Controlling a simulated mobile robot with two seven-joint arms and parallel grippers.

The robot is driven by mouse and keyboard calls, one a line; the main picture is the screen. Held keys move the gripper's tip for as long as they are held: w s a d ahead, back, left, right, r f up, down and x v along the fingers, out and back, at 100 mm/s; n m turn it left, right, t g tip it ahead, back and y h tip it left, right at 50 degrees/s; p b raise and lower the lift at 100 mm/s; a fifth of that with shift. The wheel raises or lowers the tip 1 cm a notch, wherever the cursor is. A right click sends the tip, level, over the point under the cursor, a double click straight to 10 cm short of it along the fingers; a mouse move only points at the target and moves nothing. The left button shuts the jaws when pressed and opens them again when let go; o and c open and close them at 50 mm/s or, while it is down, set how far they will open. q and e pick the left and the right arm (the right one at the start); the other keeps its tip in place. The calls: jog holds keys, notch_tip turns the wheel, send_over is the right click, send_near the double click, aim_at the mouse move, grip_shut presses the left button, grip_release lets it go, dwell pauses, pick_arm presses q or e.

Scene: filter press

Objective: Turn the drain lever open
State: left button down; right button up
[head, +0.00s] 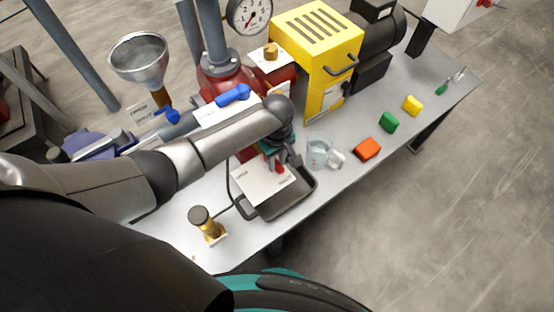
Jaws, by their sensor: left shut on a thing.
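My left gripper (284,161) reaches over from the left, above the dark tray (294,211) at the table's front edge. It is shut on a small red part, which I take to be the drain lever (275,168); the fingers and wrist hide most of it, and its angle cannot be told. A white printed card (262,187) lies at the tray, below the gripper. My right gripper is not in view.
A clear beaker (318,151) stands just right of the gripper. Orange (367,149), green (388,122) and yellow (411,105) blocks lie further right. A brass-stemmed knob (205,222) stands at front left. Blue handles (232,95), a yellow housing (325,50) and a funnel (140,60) stand behind.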

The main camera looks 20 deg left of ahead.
pick_arm(q)
jog(key=shift+s+a+r+m+p, duration=0.1)
jog(key=shift+s+m+p, duration=0.1)
jog(key=shift+m+p, duration=0.5)
jog(key=shift+s+a+m+p, duration=0.1)
jog(key=shift+a+m+p, duration=0.85)
jog(key=shift+m, duration=1.8)
jog(key=shift+s+a+m+p, duration=0.1)
jog(key=shift+a+m+p, duration=0.85)
jog(key=shift+m, duration=1.75)
jog(key=shift+s+a+m+p, duration=0.1)
jog(key=shift+a+m+p, duration=0.85)
jog(key=shift+m, duration=1.8)
jog(key=shift+w+d, duration=0.1)
jog(key=c, duration=0.7)
grip_release()
